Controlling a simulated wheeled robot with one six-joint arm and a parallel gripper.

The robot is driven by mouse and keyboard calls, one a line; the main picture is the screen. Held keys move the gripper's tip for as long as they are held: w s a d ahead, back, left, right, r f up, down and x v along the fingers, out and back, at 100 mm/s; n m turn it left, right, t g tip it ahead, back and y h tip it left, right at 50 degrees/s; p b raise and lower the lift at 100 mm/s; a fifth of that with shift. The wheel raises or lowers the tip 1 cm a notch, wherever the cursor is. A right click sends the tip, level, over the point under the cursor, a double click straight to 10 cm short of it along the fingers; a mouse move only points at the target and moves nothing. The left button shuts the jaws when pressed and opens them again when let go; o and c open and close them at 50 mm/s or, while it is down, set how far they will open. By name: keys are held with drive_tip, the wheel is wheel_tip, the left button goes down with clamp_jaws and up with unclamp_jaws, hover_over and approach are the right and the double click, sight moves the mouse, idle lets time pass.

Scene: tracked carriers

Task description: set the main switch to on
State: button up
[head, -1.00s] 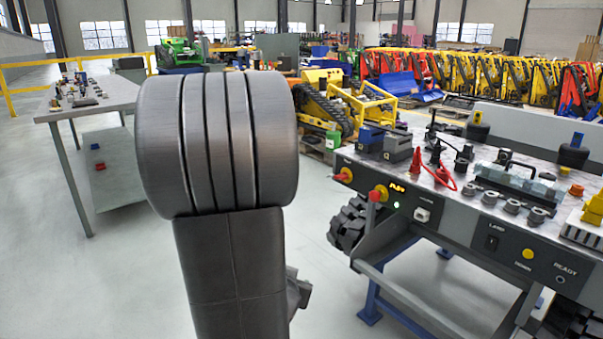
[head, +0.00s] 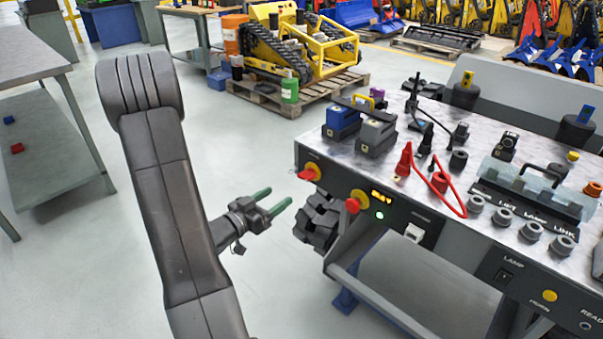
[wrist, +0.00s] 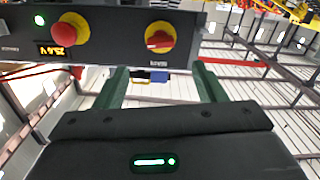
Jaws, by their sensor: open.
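The main switch is a red rotary knob on a yellow disc (wrist: 159,38), on the dark front panel of the bench. Its red handle lies roughly level in the wrist view. In the head view the switch (head: 309,172) is at the left end of the panel. My gripper (head: 279,199) is open and empty, left of the panel and apart from it, its green fingers pointing towards the switch end. In the wrist view my gripper (wrist: 161,75) has the switch beyond and between its fingertips.
A red mushroom button on yellow (head: 355,202) sits beside the switch, near a lit amber display (head: 382,196) and a green lamp (head: 380,216). Blue and grey boxes and red cables stand on the bench top (head: 400,165). Open floor lies left of the bench.

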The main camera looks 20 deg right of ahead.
sight(302, 179)
drive_tip(key=b+x, duration=0.1)
drive_tip(key=x, duration=1.1)
drive_tip(key=shift+w, duration=0.1)
drive_tip(key=shift+c, duration=0.4)
drive_tip(key=c, duration=0.9)
drive_tip(key=shift+f+m+b, duration=0.15)
drive_tip(key=shift+m+b, duration=0.45)
drive_tip(key=shift+b, duration=0.2)
drive_tip(key=shift+m, duration=0.4)
drive_tip(key=o, duration=1)
